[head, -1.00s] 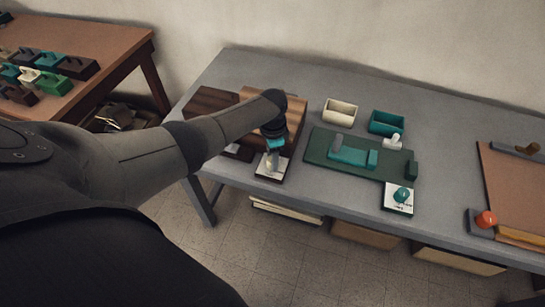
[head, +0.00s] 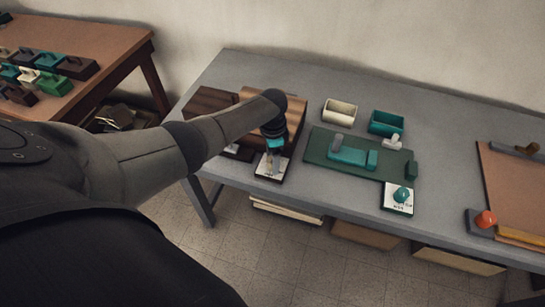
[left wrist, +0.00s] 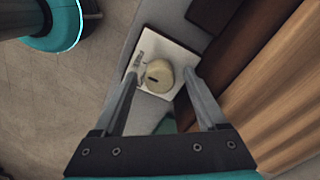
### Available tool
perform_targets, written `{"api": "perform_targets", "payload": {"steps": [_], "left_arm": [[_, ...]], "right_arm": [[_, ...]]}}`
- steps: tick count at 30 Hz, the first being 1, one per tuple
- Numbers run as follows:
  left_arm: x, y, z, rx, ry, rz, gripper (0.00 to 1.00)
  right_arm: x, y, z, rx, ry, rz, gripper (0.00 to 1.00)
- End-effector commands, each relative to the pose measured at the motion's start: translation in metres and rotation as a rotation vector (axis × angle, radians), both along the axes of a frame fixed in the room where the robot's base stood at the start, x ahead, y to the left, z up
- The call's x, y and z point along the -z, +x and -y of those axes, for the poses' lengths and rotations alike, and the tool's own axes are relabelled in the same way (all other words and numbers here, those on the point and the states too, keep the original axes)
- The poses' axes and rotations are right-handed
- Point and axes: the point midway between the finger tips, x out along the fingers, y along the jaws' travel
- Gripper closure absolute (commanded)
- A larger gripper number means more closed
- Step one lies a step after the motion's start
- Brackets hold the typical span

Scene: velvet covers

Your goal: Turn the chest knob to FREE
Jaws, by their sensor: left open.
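The cream round knob (left wrist: 160,76) sits on a white plate (left wrist: 166,47) beside the wooden chest (left wrist: 290,75) in the left wrist view. In the head view the plate (head: 266,171) lies at the front of the brown chest (head: 258,98), and my gripper mostly hides the knob. My left gripper (left wrist: 162,78) is open, with one finger on each side of the knob. I cannot tell whether the fingers touch it. My right gripper is not in view.
On the grey table (head: 330,75), a green board (head: 318,150) with a teal block, a teal knob (head: 401,194) on a white plate, and two open boxes stand right of the chest. A red knob (head: 486,219) is farther right. A brown table (head: 110,40) with several blocks stands left.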

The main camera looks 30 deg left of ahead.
Motion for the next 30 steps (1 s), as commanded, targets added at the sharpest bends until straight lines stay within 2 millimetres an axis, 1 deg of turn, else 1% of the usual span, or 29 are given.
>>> {"api": "perform_targets", "payload": {"steps": [5, 8, 10, 14, 19, 24, 27, 30], "left_arm": [[-0.001, 0.0, 0.0, 0.0, 0.0, 0.0, 0.26], [-0.009, 0.0, 0.0, 0.0, 0.0, 0.001, 0.26], [-0.019, 0.0, 0.0, 0.0, 0.0, 0.001, 0.26], [-0.043, 0.001, -0.001, 0.001, 0.0, 0.003, 0.26], [-0.081, 0.0, -0.001, 0.001, 0.0, 0.003, 0.26], [-0.117, 0.0, -0.001, 0.001, 0.001, 0.002, 0.26], [-0.133, 0.0, -0.001, 0.0, 0.001, 0.004, 0.26], [-0.145, 0.0, 0.0, 0.0, -0.001, 0.002, 0.26]], "right_arm": [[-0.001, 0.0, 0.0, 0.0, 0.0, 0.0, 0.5], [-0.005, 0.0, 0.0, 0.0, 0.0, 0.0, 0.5], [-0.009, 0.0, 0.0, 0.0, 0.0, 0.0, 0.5], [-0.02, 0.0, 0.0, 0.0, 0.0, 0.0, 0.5], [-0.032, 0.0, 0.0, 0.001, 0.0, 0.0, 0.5], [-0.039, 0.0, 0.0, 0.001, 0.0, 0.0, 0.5], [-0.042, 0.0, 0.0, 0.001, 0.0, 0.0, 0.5], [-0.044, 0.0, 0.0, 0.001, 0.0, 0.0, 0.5]]}}
